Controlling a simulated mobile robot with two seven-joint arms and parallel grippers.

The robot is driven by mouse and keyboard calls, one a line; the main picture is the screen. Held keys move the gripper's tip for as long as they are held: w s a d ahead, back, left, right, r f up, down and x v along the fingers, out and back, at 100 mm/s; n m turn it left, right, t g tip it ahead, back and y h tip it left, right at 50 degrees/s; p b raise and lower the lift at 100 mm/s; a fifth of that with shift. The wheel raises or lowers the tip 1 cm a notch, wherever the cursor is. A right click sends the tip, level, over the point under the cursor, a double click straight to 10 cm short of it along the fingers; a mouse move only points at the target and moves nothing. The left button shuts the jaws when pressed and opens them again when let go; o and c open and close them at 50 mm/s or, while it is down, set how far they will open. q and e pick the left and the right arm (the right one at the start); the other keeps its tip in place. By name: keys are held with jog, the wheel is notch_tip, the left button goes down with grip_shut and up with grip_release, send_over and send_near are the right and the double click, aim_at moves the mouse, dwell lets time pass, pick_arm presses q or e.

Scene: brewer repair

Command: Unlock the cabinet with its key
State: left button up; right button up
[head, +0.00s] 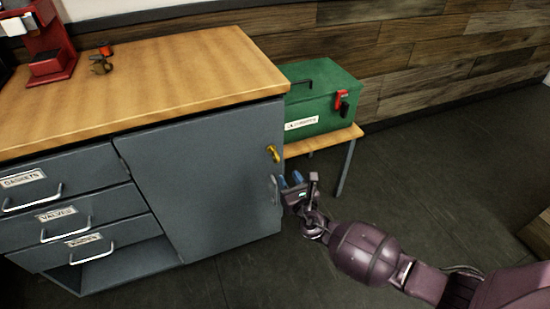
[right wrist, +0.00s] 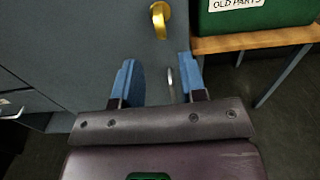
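The grey cabinet (head: 200,185) has a closed door under a wooden worktop. A yellow-gold key or lock piece (head: 273,153) sits at the door's upper right edge; it also shows at the top of the right wrist view (right wrist: 160,18). A metal door handle (head: 274,189) is below it and shows between the fingers in the right wrist view (right wrist: 169,77). My right gripper (head: 290,181) is in front of the door's right edge, just below the gold piece. Its blue fingers (right wrist: 158,80) are apart with nothing held between them. My left gripper is not in view.
A green toolbox (head: 318,100) with a red latch stands on a small wooden table (head: 320,140) right of the cabinet. Labelled drawers (head: 70,205) are on the left. A red machine (head: 45,50) and small parts (head: 102,62) are on the worktop.

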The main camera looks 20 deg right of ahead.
aim_at(278, 162)
jog(key=w+b, duration=0.1)
jog(key=w, duration=0.7)
jog(key=shift+w+a+f+b, duration=0.15)
jog(key=shift+w+f+b, duration=0.1)
jog(key=shift+b, duration=0.15)
jog(key=shift+w+r, duration=0.25)
jog(key=shift+w, duration=0.65)
jog(key=shift+c, duration=0.3)
grip_shut()
